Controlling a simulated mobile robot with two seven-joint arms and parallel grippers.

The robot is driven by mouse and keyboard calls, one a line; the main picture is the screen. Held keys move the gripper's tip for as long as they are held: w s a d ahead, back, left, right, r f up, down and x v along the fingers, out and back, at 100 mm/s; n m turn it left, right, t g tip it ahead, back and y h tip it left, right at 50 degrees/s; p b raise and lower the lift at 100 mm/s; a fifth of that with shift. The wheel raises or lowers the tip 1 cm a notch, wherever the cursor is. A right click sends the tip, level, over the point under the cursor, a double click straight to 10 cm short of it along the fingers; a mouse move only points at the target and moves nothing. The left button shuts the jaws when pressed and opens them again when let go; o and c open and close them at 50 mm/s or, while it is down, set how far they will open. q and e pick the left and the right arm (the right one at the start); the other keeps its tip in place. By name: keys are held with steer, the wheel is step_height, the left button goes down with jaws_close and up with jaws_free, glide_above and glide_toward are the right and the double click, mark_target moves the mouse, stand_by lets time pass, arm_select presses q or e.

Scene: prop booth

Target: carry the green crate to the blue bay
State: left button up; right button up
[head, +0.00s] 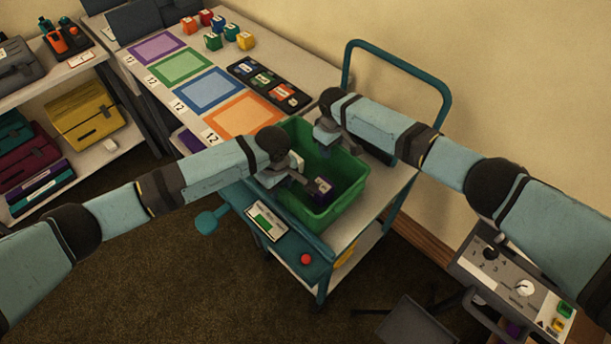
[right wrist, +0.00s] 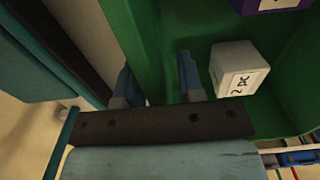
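The green crate (head: 350,197) stands on a cart, with a purple block (head: 320,187) and a white block (head: 296,160) inside. In the right wrist view the white block (right wrist: 238,70) sits near the crate wall (right wrist: 137,30). My right gripper (right wrist: 157,88) is open, its fingers apart on either side of that wall's rim; in the head view it is at the crate's far right side (head: 328,140). My left gripper (head: 283,178) is at the crate's left side; its fingers are too small to judge. The blue bay (head: 212,90) is a blue-framed rectangle on the long table, empty.
The cart (head: 376,215) has a teal handle (head: 400,62) and a front panel with a red button (head: 306,259). Purple, green and orange bays line the table, beside a black tray (head: 268,85) and several small coloured blocks. A control box (head: 520,290) stands at lower right.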

arm_select(q)
jaws_close()
arm_select(e)
jaws_close()
arm_select(q)
steer(key=shift+r, duration=0.15)
arm_select(e)
steer(key=shift+r, duration=0.15)
